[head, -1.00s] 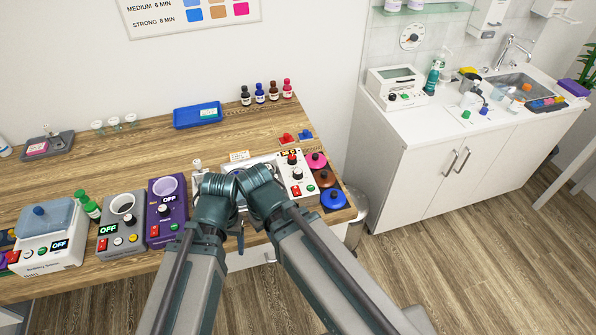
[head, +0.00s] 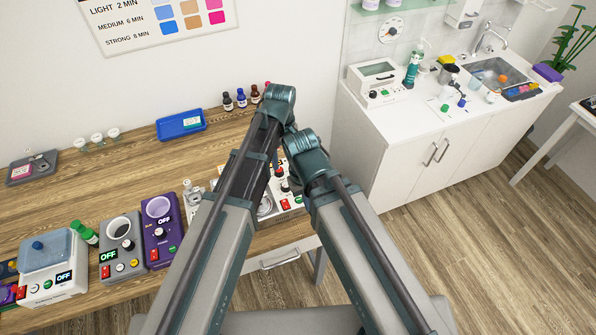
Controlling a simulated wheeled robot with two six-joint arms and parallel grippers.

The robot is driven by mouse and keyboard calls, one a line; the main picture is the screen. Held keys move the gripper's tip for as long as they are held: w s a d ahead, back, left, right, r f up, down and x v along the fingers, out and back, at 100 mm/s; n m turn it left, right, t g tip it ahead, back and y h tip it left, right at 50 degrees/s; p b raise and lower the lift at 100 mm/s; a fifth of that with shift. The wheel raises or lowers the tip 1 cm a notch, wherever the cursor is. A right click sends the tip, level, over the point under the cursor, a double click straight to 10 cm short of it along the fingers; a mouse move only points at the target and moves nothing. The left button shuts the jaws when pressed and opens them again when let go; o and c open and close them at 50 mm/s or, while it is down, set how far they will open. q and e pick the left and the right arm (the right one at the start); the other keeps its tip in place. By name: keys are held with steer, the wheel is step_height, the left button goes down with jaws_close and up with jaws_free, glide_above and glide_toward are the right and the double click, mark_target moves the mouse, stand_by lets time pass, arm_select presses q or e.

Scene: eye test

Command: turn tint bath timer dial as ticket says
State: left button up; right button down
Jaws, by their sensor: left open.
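A white unit (head: 291,203) with a round black-capped dial (head: 284,186), a red switch and a green button stands at the table's right part. It shows only partly between my two arms, and a metal basin (head: 265,205) beside it is mostly covered. I cannot read the dial's setting. My left gripper (head: 272,166) is open near this unit, mostly hidden by my arms; I cannot tell whether it touches anything. My right gripper is hidden behind the arms. A wall chart (head: 150,18) reads light 2 min, medium 6 min, strong 8 min. No readable ticket shows.
A blue tray (head: 165,133) and small bottles (head: 228,102) are farther back. A white sink counter (head: 400,120) stands right.

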mark_target(286, 185)
arm_select(q)
step_height(286, 185, down, 14)
steer(key=b, duration=1.4)
steer(key=shift+r, duration=0.1)
jaws_close()
